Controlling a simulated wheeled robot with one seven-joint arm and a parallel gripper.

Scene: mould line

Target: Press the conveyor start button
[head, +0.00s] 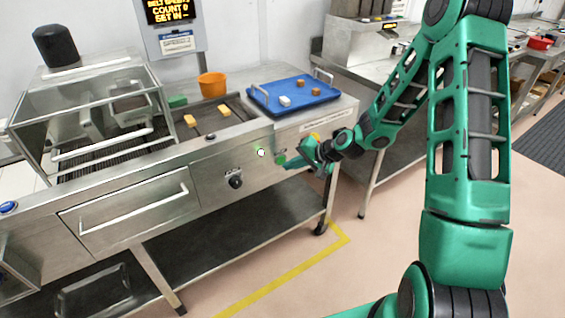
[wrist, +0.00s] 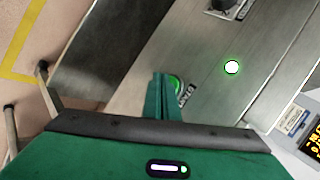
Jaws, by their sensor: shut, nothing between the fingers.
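The green button (head: 281,159) is on the right part of the steel conveyor's front panel. In the wrist view the button (wrist: 175,82) is partly hidden behind my fingers, with a dark-lettered label beside it that I cannot fully read. My gripper (head: 291,167) is shut and empty, its fingertips right at the button. In the wrist view my closed fingers (wrist: 160,82) point at the panel and overlap the button's left side. I cannot tell whether they touch it. A round white light with a green rim (head: 261,153) is left of the button; it also shows in the wrist view (wrist: 232,67).
A dark knob (head: 235,182) sits lower left on the panel. An orange cup (head: 212,85), yellow blocks (head: 224,111) and a blue tray (head: 293,96) are on top. A display (head: 170,12) reads count 0. A blue button (head: 8,207) is far left.

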